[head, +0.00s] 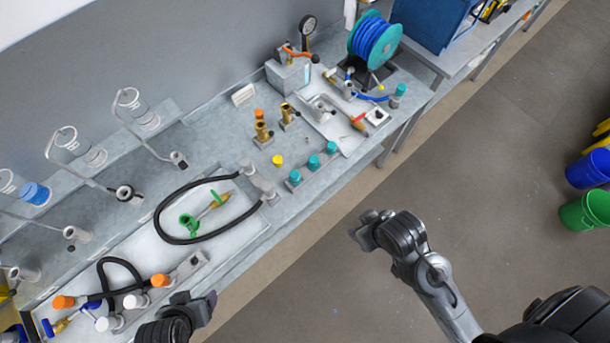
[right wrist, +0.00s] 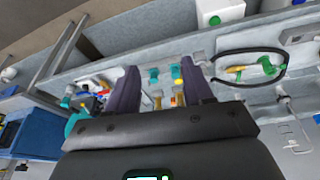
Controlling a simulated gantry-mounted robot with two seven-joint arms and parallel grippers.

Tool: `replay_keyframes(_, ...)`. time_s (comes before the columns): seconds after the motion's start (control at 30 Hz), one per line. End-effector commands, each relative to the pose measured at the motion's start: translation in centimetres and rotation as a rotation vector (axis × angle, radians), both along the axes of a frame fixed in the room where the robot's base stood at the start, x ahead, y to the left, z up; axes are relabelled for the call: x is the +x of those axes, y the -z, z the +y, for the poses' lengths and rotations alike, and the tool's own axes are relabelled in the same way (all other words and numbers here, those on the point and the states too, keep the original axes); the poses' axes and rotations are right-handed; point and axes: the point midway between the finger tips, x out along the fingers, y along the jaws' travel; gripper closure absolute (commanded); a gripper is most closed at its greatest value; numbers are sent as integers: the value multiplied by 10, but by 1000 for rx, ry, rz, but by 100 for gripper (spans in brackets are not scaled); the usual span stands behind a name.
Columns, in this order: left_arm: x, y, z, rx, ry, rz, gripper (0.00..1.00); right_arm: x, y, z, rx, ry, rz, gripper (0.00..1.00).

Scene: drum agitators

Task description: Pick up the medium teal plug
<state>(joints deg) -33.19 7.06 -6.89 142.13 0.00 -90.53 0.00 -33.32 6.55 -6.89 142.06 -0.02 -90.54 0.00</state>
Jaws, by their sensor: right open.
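Three teal plugs stand in a row on a narrow grey rack (head: 306,177) at the bench's front edge: a front-left one (head: 295,176), a middle one (head: 313,162) and a far-right one (head: 331,147). Which is medium is hard to tell by size. My right gripper (head: 362,228) is open and empty over the floor side, apart from the rack. In the right wrist view its open fingers (right wrist: 158,72) frame small teal plugs (right wrist: 153,77) beyond them. My left gripper (head: 205,305) is at the bottom left near the bench's front edge; its fingers are not clear.
A yellow knob (head: 278,160) and brass fittings (head: 262,130) stand behind the rack. A white tray (head: 345,135) with parts lies to the right, near a blue hose reel (head: 375,42). A black hose loop (head: 160,215) lies left. Floor in front is open.

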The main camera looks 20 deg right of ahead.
Motion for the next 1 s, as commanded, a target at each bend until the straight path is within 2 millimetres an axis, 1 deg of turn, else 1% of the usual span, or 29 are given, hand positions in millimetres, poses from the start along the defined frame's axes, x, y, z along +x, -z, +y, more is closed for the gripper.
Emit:
replay_keyframes(0.3, -1, 1, -2, -10, -6, 3, 30, 2, -1, 0, 0, 0, -4, 49)
replay_keyframes(0.4, -1, 1, -2, -9, -6, 3, 30, 2, -1, 0, -2, -1, -4, 34)
replay_keyframes(0.73, -1, 1, 0, -2, -1, 3, 30, 2, -1, -2, -2, 9, -7, 34)
replay_keyframes(0.8, -1, 1, 0, 1, 0, 3, 30, 7, -3, 0, 11, 31, -37, 34)
replay_keyframes(0.87, -1, 1, 1, 3, 1, 3, 30, 14, -6, 4, 22, 29, -80, 34)
replay_keyframes(0.93, 0, 1, 1, 3, 2, 2, 30, 24, -2, 14, 38, 1, -135, 34)
replay_keyframes(0.97, 0, 1, 0, 2, 2, 2, 30, 28, 2, 22, 48, -24, -158, 34)
replay_keyframes(1.0, -1, 1, -1, 0, 3, 2, 30, 31, 9, 36, 68, -71, -184, 34)
